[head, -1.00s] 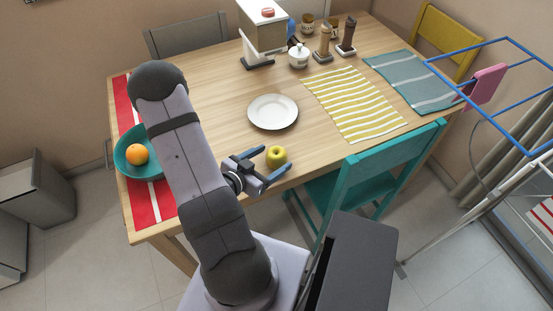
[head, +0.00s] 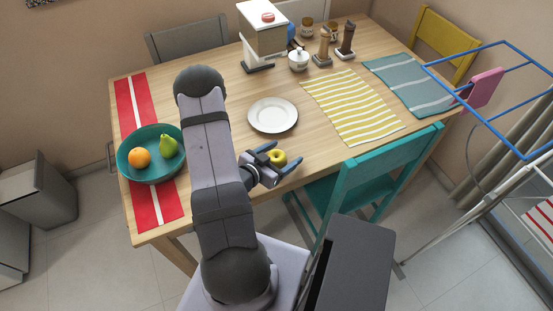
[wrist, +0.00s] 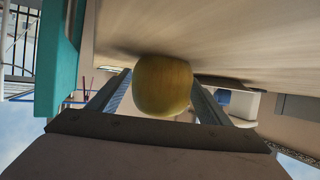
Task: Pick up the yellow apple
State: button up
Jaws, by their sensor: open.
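The yellow apple (head: 277,157) sits on the wooden table near its front edge. My gripper (head: 282,160) is open, low over the table, with its fingers reaching around the apple. In the wrist view the apple (wrist: 163,85) lies between the two fingers (wrist: 160,98), close to the right one, with a wider space on the left. Whether a finger touches it cannot be told.
A white plate (head: 273,114) lies behind the apple. A teal bowl (head: 129,166) with an orange (head: 140,157) and a green pear (head: 168,146) stands on the left on a red runner (head: 145,208). A teal chair (head: 352,183) stands close at the table's front right.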

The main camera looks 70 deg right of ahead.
jog(key=shift+d+f, duration=0.1)
jog(key=shift+d, duration=0.05)
jog(key=c, duration=1.2)
notch_tip(320, 180, up, 10)
